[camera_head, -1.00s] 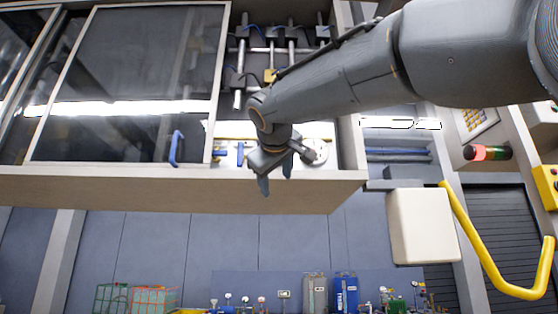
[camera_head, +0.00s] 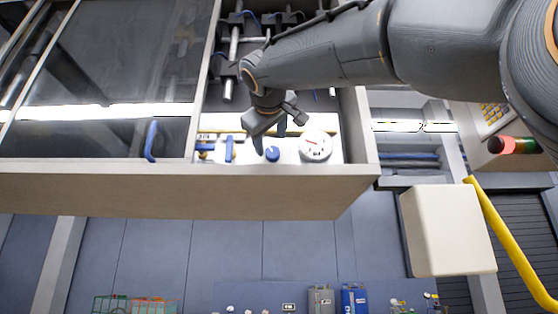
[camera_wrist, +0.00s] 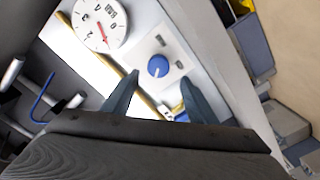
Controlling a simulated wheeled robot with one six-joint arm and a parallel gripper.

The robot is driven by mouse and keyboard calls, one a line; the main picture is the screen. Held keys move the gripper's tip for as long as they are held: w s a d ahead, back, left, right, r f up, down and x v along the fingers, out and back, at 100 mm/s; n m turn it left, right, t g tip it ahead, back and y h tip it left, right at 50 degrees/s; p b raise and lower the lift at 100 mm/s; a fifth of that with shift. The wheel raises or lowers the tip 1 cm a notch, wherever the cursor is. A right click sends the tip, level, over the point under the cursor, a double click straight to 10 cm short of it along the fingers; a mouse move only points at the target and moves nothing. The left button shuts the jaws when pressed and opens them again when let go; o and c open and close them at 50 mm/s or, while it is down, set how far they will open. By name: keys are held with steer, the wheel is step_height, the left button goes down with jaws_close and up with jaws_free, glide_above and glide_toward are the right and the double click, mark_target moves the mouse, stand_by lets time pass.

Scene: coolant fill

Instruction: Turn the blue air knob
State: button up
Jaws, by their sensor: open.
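The blue air knob (camera_head: 272,154) is a small round knob on a white panel, just below my gripper (camera_head: 270,141) in the head view. In the wrist view the blue knob (camera_wrist: 158,66) shows a pale pointer line and sits just beyond the gap between my two fingertips (camera_wrist: 160,80). My gripper is open and empty, with the fingers apart from the knob as far as I can see. A round white gauge (camera_head: 315,146) is right of the knob; in the wrist view the gauge (camera_wrist: 100,25) shows a red needle.
A blue lever handle (camera_head: 229,148) is left of the knob, near a yellow pipe. The cabinet's front ledge (camera_head: 190,190) runs below the panel. A glass door with a blue handle (camera_head: 150,141) is at left. A white box (camera_head: 447,230) and yellow rail (camera_head: 515,243) are at right.

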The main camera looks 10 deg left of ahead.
mark_target(272, 151)
steer(key=shift+d+p+x, duration=0.15)
steer(key=shift+p+x, duration=0.55)
steer(key=shift+x, duration=0.9)
steer(key=shift+d+p+x, duration=0.15)
steer(key=shift+p+x, duration=0.55)
steer(key=shift+x, duration=0.9)
steer(key=c, duration=1.1)
steer(key=shift+o, duration=0.2)
